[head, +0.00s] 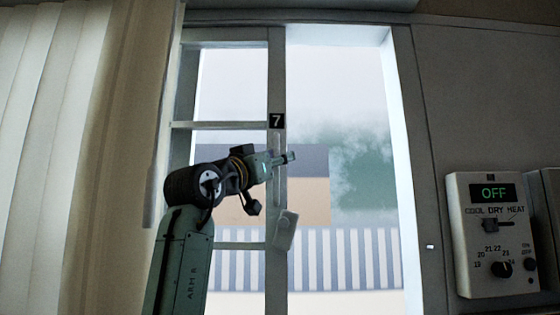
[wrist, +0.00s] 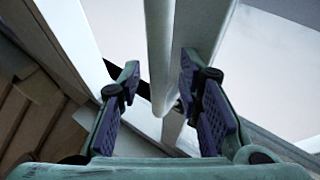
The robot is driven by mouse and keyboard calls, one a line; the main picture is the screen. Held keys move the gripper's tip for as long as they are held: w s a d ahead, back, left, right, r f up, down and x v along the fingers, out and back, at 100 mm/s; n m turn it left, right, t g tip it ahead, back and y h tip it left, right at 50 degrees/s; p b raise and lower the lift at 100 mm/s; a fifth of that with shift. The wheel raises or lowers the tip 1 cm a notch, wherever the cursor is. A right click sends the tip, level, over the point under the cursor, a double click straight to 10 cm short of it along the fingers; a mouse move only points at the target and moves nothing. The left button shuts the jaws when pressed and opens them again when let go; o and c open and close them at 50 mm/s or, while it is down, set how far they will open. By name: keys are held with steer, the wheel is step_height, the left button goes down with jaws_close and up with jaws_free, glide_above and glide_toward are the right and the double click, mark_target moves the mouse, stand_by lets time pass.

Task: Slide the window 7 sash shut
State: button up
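The window 7 sash (head: 276,70) stands at the left part of the window frame, its upright stile marked with a black "7" plate (head: 277,121). The opening to the right of that stile is clear. My gripper (head: 287,158) is at the stile, below the plate. In the wrist view my gripper (wrist: 160,85) is open, with its purple pads on either side of a pale upright bar (wrist: 160,50) that looks like the sash's handle. Gaps show between bar and pads; I cannot tell whether either finger touches it.
A small grey fitting (head: 285,230) hangs tilted low on the stile. A beige curtain (head: 60,140) covers the left side. The right window jamb (head: 412,150) bounds the opening. A control box (head: 492,235) reading OFF is on the right wall.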

steer(key=shift+s, duration=0.15)
steer(key=shift+c, duration=0.3)
jaws_close()
stand_by(0.4)
